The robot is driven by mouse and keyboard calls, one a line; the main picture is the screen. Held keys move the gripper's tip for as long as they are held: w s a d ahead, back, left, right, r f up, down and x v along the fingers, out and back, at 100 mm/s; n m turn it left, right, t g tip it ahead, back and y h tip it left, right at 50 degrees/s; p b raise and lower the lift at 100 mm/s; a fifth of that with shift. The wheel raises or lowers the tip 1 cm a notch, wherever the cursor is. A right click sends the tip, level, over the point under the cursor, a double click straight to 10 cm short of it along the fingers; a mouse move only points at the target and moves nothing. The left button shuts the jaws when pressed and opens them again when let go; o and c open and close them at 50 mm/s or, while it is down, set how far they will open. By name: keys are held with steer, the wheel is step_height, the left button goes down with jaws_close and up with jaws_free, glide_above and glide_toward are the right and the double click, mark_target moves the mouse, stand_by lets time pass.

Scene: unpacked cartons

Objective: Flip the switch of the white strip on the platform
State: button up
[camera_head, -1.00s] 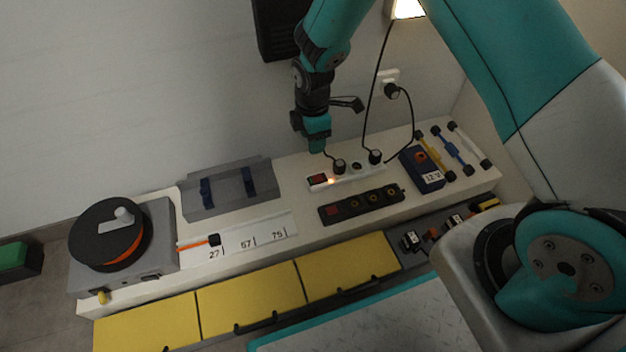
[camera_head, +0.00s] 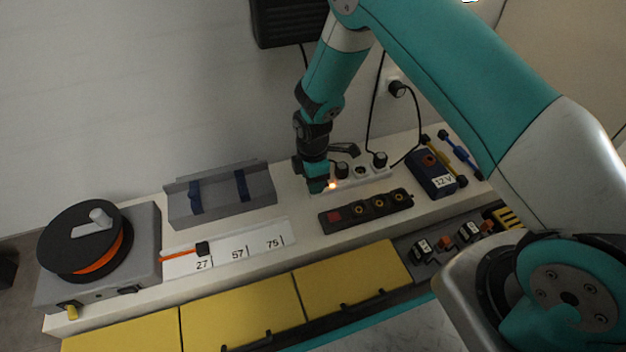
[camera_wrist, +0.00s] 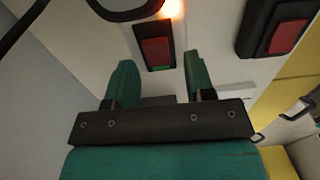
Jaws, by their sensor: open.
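The white strip (camera_head: 366,178) lies on the platform (camera_head: 302,214) near the wall, with black plugs in it and a small orange light glowing at its left end. Its red switch in a black frame shows in the wrist view (camera_wrist: 155,51), just beyond my fingertips and between their lines. My gripper (camera_head: 318,186) is over the strip's left end and hides the switch in the head view. In the wrist view my gripper (camera_wrist: 162,78) has its two teal fingers apart with nothing between them. Whether a fingertip touches the strip cannot be told.
A black strip (camera_head: 366,208) with its own red switch (camera_wrist: 289,36) lies in front of the white one. A blue 12 V box (camera_head: 431,175) stands to the right. Black cables (camera_head: 372,120) rise behind. A grey holder (camera_head: 222,194) and cable reel (camera_head: 85,240) stand left.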

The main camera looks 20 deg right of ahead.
jaws_close()
steer(key=shift+d+r+y+p, duration=0.3)
steer(key=shift+y+p, duration=0.3)
steer(key=shift+p, duration=0.55)
steer(key=shift+f+y+p, duration=0.15)
steer(key=shift+y+p, duration=0.35)
steer(key=shift+y, duration=0.4)
jaws_free()
